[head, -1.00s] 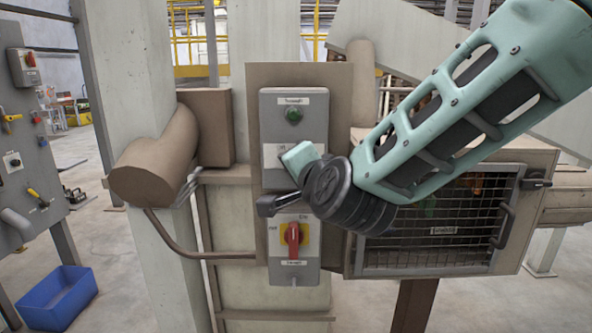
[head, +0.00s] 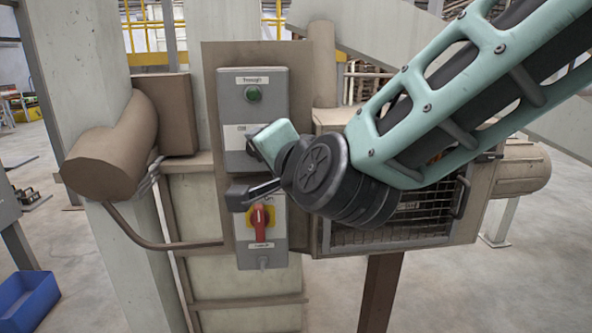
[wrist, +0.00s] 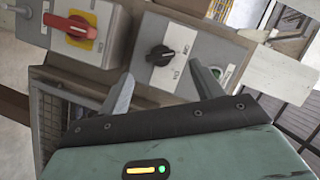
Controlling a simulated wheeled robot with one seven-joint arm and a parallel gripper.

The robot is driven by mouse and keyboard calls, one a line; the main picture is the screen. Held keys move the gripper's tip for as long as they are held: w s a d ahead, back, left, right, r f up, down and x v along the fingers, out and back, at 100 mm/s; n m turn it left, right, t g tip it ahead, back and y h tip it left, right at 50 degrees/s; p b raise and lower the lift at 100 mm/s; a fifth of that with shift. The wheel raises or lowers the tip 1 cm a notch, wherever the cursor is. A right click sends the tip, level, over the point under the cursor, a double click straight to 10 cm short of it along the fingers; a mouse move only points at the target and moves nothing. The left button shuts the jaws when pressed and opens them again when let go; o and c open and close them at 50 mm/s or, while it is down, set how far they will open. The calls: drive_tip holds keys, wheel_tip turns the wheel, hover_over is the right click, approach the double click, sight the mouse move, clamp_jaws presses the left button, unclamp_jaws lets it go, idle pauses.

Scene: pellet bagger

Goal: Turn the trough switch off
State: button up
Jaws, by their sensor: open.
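The trough switch is a black rotary knob (wrist: 160,54) on a grey box (wrist: 205,45) in the wrist view, with On/Off labels beside it. My gripper (wrist: 162,74) is open, with one fingertip to each side of the knob in the picture. Nothing is held, and I cannot tell whether the fingers touch the knob. In the head view the grey box (head: 273,92) carries a "Trough" label and a green lamp (head: 253,94). There my gripper (head: 245,167) covers the knob, so its setting is hidden.
Just below is a red-handled switch (head: 260,222) on a yellow plate; it also shows in the wrist view (wrist: 70,25). A mesh-fronted box (head: 395,222) is to the right. A brown pipe (head: 112,155) is to the left. A blue bin (head: 25,300) sits on the floor.

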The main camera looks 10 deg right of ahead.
drive_tip(key=v, duration=1.1)
drive_tip(key=s+a+f+n+g+y, duration=0.1)
drive_tip(key=s+f+n+g, duration=0.35)
drive_tip(key=f, duration=0.25)
drive_tip(key=s+a+f+n+g, duration=0.1)
drive_tip(key=s+f+n+g, duration=0.2)
drive_tip(key=f+n+g, duration=0.3)
drive_tip(key=s+d+f+n+g+h, duration=0.4)
drive_tip(key=s+d+f, duration=0.3)
drive_tip(key=d, duration=0.3)
drive_tip(key=shift+n+h, duration=0.6)
drive_tip(key=shift+n, duration=0.25)
drive_tip(key=shift+g, duration=0.25)
